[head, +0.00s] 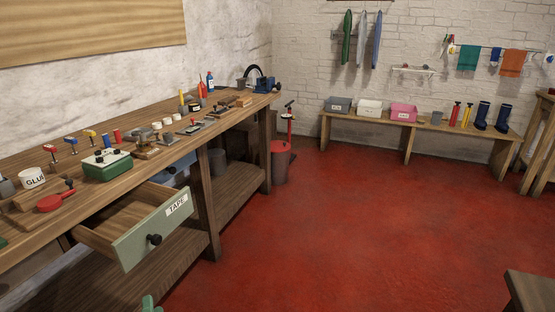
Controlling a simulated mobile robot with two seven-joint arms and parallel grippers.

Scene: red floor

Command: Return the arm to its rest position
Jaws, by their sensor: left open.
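Only a small green tip of my left gripper (150,304) shows at the bottom edge of the head view. It is open, and nothing shows between its fingers. It is below and in front of an open drawer (153,233) with a green front, a black knob and a TAPE label, apart from it in the picture. The rest of my left arm is out of frame. My right gripper is not in view.
A long wooden workbench (232,118) with tools, a green box (108,165) and a glue tub (32,178) runs along the left wall. A red bin (281,162) stands past its end. A low bench (388,121) holds boxes and boots. The red floor (350,220) is clear.

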